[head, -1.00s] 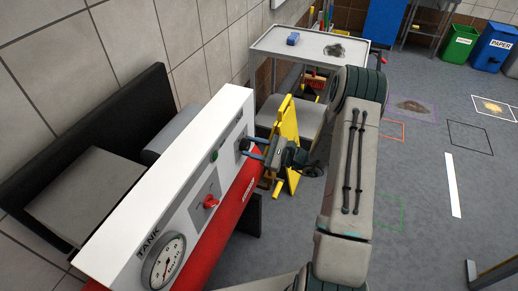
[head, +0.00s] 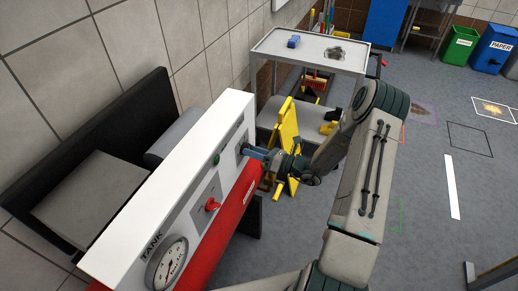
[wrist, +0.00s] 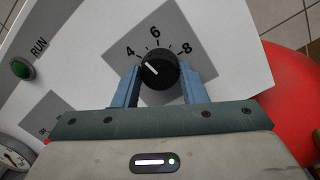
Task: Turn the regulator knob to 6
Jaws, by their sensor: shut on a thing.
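The black round regulator knob (wrist: 162,73) sits on a grey plate on the white panel in the wrist view, with 4, 6 and 8 printed around it. Its white pointer mark tilts up and left, toward the 4 side, left of 6. My gripper (wrist: 158,80) has one blue finger on each side of the knob and is shut on it. In the head view my gripper (head: 255,153) reaches the far end of the white panel (head: 180,175) and its fingers hide the knob.
The panel also carries a red switch (head: 212,204), a TANK gauge (head: 167,264) and a green RUN button (wrist: 22,68). A red cylinder (head: 236,208) runs below. A yellow stand (head: 287,130) is close behind my gripper. A grey cart (head: 310,48) stands farther back.

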